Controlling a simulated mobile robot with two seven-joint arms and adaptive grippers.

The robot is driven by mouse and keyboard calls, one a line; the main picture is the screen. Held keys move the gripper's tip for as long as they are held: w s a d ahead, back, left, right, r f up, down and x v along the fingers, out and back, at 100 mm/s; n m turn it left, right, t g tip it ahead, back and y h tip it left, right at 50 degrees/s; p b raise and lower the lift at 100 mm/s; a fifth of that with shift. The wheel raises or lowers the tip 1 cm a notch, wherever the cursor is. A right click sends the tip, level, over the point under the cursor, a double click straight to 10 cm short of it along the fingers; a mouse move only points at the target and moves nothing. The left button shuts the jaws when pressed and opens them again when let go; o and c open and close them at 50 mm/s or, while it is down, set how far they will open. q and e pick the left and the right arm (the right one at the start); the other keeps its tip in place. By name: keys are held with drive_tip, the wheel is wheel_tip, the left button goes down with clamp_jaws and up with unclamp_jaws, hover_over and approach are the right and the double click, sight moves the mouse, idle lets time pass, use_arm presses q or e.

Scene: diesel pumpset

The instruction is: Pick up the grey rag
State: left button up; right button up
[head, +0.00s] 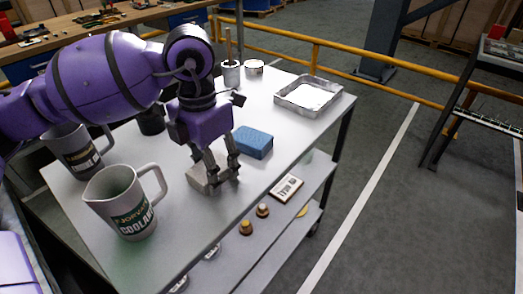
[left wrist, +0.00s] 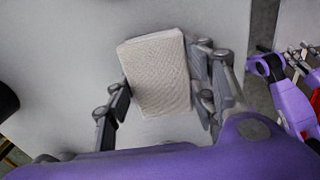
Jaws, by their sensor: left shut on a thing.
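The grey rag (left wrist: 157,72) is a light, textured folded block in the left wrist view. It lies between the two fingers of my left gripper (left wrist: 165,95), which is shut on it. In the head view the rag (head: 203,183) shows at the table top, partly hidden by my left gripper (head: 214,177). I cannot tell whether it touches the table.
A blue sponge (head: 254,142) lies just behind the rag. Two coolant jugs (head: 127,205) (head: 78,152) stand to the left. A metal tray (head: 308,95) sits at the far right of the table (head: 287,131). A lower shelf holds small items.

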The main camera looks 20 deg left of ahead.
use_arm(q)
drive_tip(key=shift+r, duration=0.65)
drive_tip(key=s+r, duration=0.1)
drive_tip(key=r, duration=0.1)
drive_tip(key=s+r, duration=0.2)
drive_tip(key=r, duration=0.1)
drive_tip(key=s+d+r+p, duration=0.1)
drive_tip(key=r, duration=0.1)
drive_tip(key=shift+s+r, duration=0.2)
drive_tip(key=s+d+r, duration=0.2)
drive_tip(key=s+r, duration=0.2)
drive_tip(key=s, duration=0.5)
drive_tip(key=shift+d+p, duration=0.2)
drive_tip(key=shift+p, duration=0.15)
drive_tip(key=shift+r, duration=0.1)
